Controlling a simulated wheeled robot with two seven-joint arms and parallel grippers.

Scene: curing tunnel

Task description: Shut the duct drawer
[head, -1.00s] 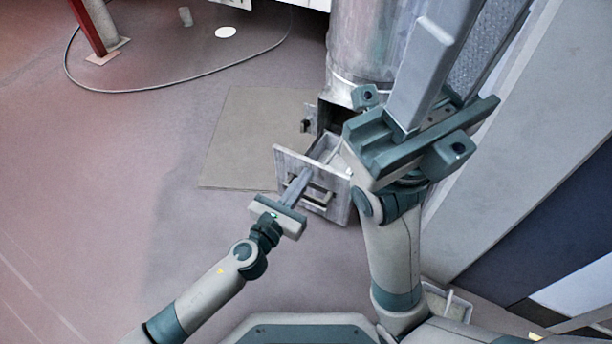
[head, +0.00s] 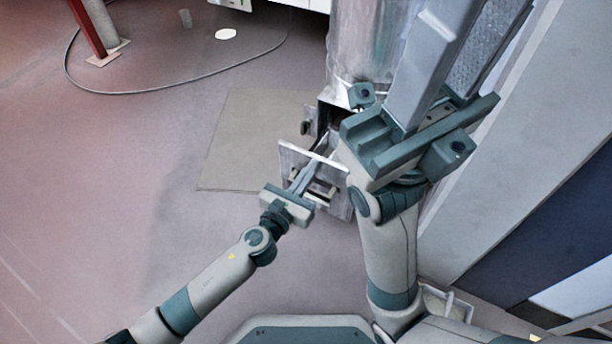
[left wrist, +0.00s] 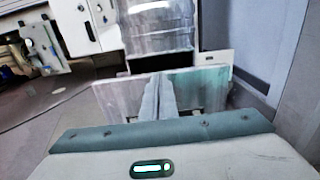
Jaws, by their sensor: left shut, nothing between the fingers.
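The metal duct (head: 365,50) stands upright at top centre, with a dark opening low on its side. The duct drawer (head: 288,158) stands partly out of that opening, its flat front panel and handle facing me. In the left wrist view the drawer panel (left wrist: 205,86) spans the middle, below the duct (left wrist: 160,35). My left gripper (head: 308,172) is shut and empty, its fingers at the drawer's front; contact is hard to tell. The fingers (left wrist: 158,95) also overlap the panel in the left wrist view. My right gripper (head: 455,65) is raised in the foreground, hiding part of the drawer and duct.
A flat grey-beige floor patch (head: 240,140) lies left of the drawer. A cable (head: 170,85) loops across the floor near a red post (head: 88,25). A pale slanted wall panel (head: 520,150) stands at right. Floor at left is open.

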